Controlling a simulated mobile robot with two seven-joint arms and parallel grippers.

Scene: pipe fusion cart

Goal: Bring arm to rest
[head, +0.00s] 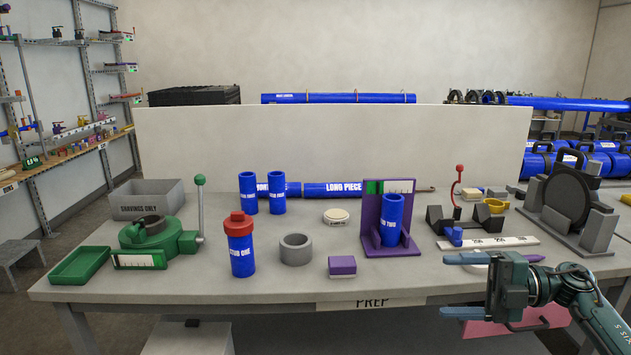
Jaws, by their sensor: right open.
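My right gripper (453,286) is at the lower right, in front of the bench's front edge. Its two blue fingers point left and stand wide apart, with nothing between them. My right arm comes in from the lower right corner. My left gripper is not in the head view. The grey bench (200,285) carries a blue pipe marked STUB ONE (242,257) with a red cap, and a blue pipe marked TWO (391,220) upright against a purple stand (375,190).
A green clamp with a tall lever (155,235), a green tray (80,265), a grey ring (296,249) and a purple block (342,266) stand on the bench. A black disc fixture (566,205) is at the right. A pink panel (515,322) hangs below the gripper.

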